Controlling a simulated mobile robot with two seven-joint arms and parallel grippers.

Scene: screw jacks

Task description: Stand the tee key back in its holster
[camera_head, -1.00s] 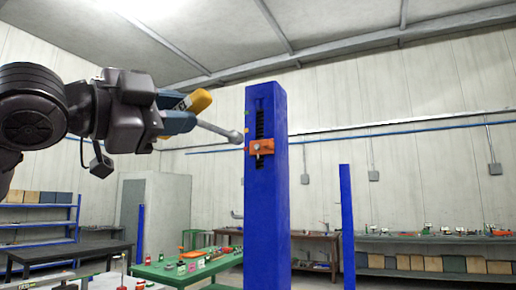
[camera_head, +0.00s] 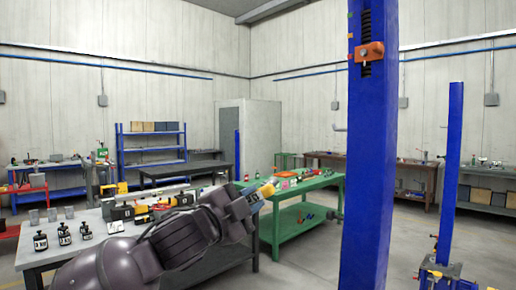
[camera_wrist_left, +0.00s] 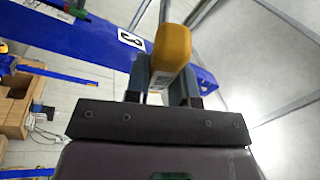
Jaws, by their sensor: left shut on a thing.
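My left gripper (camera_head: 256,196) is shut on the tee key's yellow handle (camera_head: 267,188), low in the middle of the head view. In the left wrist view the yellow handle (camera_wrist_left: 171,50) sits between the two blue-grey fingers, and a grey shaft (camera_wrist_left: 203,10) runs up behind it. The key's far end is not clear in either view. The gripper shows left of the tall blue post (camera_head: 370,160). I cannot make out the holster for certain. My right gripper is not in view.
The post carries an orange block (camera_head: 369,52) and a small grey hook (camera_head: 340,128). A grey-topped bench (camera_head: 112,238) with weights stands at left, a green table (camera_head: 290,190) in the middle. A shorter blue post (camera_head: 452,160) stands at right. Floor shows between them.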

